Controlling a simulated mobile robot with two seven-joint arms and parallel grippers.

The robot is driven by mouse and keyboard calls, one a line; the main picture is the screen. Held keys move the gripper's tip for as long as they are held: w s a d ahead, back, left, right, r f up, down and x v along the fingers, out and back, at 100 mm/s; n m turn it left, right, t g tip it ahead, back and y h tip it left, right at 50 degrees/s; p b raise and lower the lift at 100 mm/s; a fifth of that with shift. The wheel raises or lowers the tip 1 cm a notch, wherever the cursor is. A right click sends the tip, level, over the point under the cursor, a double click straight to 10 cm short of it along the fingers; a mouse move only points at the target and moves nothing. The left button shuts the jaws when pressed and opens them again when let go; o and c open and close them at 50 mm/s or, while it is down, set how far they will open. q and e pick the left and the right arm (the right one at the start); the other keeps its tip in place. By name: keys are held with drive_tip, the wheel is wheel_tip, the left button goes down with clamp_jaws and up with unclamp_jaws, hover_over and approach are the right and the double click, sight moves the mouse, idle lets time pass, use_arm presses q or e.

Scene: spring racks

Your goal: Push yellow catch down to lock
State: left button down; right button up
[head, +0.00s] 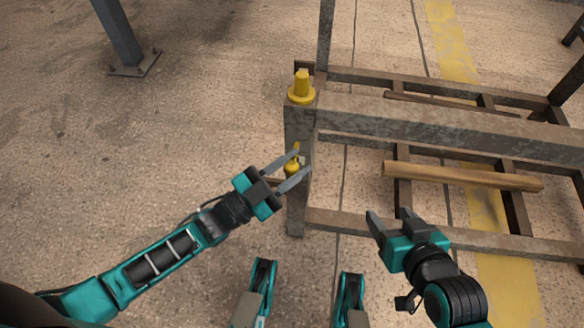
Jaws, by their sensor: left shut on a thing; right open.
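A small yellow catch (292,169) sits on the front face of the rack's grey metal post (298,130). My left gripper (300,163) reaches in from the left and is shut on the yellow catch, with its two fingers around it. The fingers hide part of the catch, and I cannot tell its exact angle. A second, larger yellow piece (302,88) stands upright on top of the same post, above my gripper. My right gripper (388,222) is open and empty, in front of the rack and to the right of the post.
The rack's thick upper beam (430,122) runs right from the post. A wooden bar (460,177) lies across the lower frame (440,240). A separate blue-grey column (120,32) stands at the back left. The concrete floor on the left is clear.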

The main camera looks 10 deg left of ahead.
use_arm(q)
drive_tip(key=shift+s+f+m+h+b, duration=0.2)
drive_tip(key=shift+f+m+h+b, duration=0.1)
drive_tip(key=shift+f+m+h, duration=0.65)
drive_tip(key=shift+f+m, duration=0.15)
drive_tip(key=shift+m, duration=0.1)
drive_tip(key=c, duration=0.8)
unclamp_jaws()
drive_tip(key=shift+c, duration=0.2)
drive_tip(key=shift+w, duration=0.1)
drive_tip(key=shift+r, duration=0.2)
drive_tip(key=s+a+f+p, duration=0.2)
drive_tip(key=s+a, duration=0.8)
drive_tip(key=a, duration=0.2)
drive_tip(key=shift+s+a, duration=0.3)
drive_tip(key=shift+a, duration=0.1)
drive_tip(key=shift+f, duration=0.1)
drive_tip(key=shift+c, duration=0.3)
